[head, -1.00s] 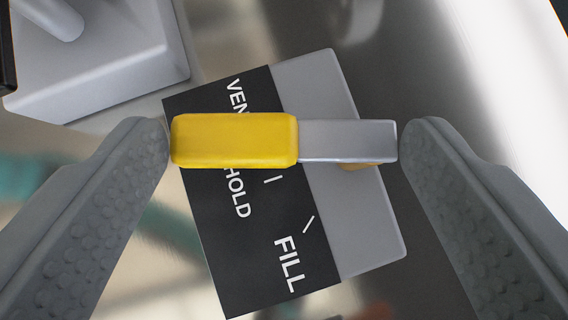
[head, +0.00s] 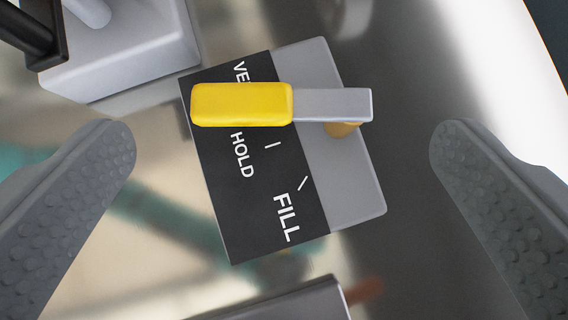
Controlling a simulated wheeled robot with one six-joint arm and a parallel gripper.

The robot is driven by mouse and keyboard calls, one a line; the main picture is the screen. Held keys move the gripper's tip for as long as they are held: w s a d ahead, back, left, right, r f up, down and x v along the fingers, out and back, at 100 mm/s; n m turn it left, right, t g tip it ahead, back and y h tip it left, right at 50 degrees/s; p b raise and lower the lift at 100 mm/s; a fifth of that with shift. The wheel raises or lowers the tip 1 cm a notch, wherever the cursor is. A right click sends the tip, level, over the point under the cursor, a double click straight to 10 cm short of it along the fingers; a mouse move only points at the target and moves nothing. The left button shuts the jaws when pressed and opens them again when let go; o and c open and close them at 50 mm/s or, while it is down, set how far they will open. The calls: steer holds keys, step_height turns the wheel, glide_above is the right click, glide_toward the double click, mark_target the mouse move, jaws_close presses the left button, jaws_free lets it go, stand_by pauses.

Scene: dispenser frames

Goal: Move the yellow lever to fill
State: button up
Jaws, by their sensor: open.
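The yellow lever (head: 241,104) has a yellow grip on the left and a grey metal arm (head: 335,105) on the right. It lies across a black label plate (head: 255,215) on a grey block. The plate reads VENT, partly covered by the grip, then HOLD and FILL (head: 286,217) further down. The grip lies between VENT and HOLD, partly over VENT. My gripper (head: 284,160) is open and empty. Its two fingers stand wide apart, left and right of the plate, and their tips are lower in the picture than the lever, touching nothing.
A light grey block (head: 125,50) with a grey rod and a black part stands at the upper left. A grey metal edge (head: 290,302) shows at the bottom middle. The shiny panel behind is otherwise clear around the plate.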

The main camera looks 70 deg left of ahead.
steer(key=v, duration=1.4)
steer(key=shift+d, duration=0.2)
steer(key=shift+s+r, duration=0.1)
steer(key=c, duration=1)
steer(key=shift+a, duration=0.35)
steer(key=c, duration=0.4)
steer(key=a, duration=0.2)
steer(key=a+h, duration=0.1)
steer(key=shift+w+a+f+g, duration=0.25)
steer(key=shift+w+f+g, duration=0.05)
steer(key=shift+w+f, duration=0.05)
steer(key=c, duration=0.7)
steer(key=a+h, duration=0.1)
steer(key=a, duration=0.1)
steer(key=a+f+h, duration=0.1)
steer(key=a, duration=0.2)
steer(key=a+h, duration=0.1)
steer(key=a, duration=0.1)
steer(key=shift+w+a+f+g, duration=0.15)
steer(key=shift+a+f+g, duration=0.1)
steer(key=shift+f+g, duration=0.05)
jaws_close()
steer(key=shift+h, duration=0.5)
steer(key=shift+a+x, duration=0.2)
steer(key=shift+x, duration=1.55)
steer(key=shift+a+x, duration=0.15)
steer(key=shift+x, duration=1.6)
steer(key=shift+a+x, duration=0.2)
steer(key=shift+x, duration=1.6)
